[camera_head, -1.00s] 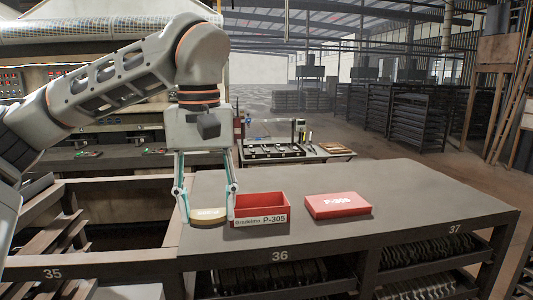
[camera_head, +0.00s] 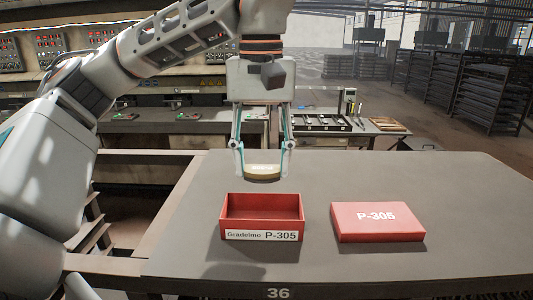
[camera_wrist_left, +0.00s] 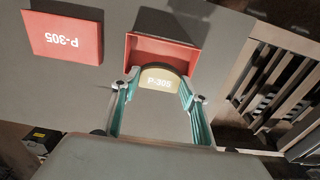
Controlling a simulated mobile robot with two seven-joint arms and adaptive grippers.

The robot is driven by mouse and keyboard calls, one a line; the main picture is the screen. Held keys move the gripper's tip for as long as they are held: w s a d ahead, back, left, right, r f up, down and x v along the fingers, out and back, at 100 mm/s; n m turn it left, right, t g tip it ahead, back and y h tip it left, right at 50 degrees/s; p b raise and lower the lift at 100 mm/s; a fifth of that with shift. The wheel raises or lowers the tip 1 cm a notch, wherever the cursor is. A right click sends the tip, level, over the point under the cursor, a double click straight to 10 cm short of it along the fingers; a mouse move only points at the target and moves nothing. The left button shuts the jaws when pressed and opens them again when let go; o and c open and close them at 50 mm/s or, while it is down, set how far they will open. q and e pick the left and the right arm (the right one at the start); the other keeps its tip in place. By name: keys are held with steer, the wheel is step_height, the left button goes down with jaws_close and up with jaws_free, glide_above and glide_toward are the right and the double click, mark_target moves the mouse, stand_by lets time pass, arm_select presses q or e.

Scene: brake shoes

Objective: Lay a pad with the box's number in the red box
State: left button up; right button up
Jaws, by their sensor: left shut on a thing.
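A tan brake pad (camera_head: 263,172) is held between the two fingers of my left gripper (camera_head: 263,174), above the table behind the red box. In the left wrist view the pad (camera_wrist_left: 160,78) reads P-305. The open red box (camera_head: 262,226) stands on the table with a front label reading Gradelmo P-305, and it looks empty. In the left wrist view the box (camera_wrist_left: 165,50) is just beyond the pad, which covers part of its near edge. A red lid (camera_head: 378,222) marked P-305 lies flat to the right of the box. My right gripper is out of view.
The grey table (camera_head: 460,200) is clear around the box and lid, marked 36 on its front edge. A dark tray (camera_head: 320,124) with several items stands on a bench behind. Racks stand at the far right.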

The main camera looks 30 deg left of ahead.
arm_select(q)
steer(key=shift+s+f+b, duration=0.1)
steer(key=shift+f+b, duration=0.2)
steer(key=shift+f, duration=0.6)
steer(key=shift+f+b, duration=0.55)
steer(key=shift+b, duration=0.3)
steer(key=shift+f+b, duration=0.8)
steer(key=shift+b, duration=0.35)
steer(key=shift+f, duration=0.85)
steer(key=shift+f+b, duration=0.3)
steer(key=shift+f, duration=1.6)
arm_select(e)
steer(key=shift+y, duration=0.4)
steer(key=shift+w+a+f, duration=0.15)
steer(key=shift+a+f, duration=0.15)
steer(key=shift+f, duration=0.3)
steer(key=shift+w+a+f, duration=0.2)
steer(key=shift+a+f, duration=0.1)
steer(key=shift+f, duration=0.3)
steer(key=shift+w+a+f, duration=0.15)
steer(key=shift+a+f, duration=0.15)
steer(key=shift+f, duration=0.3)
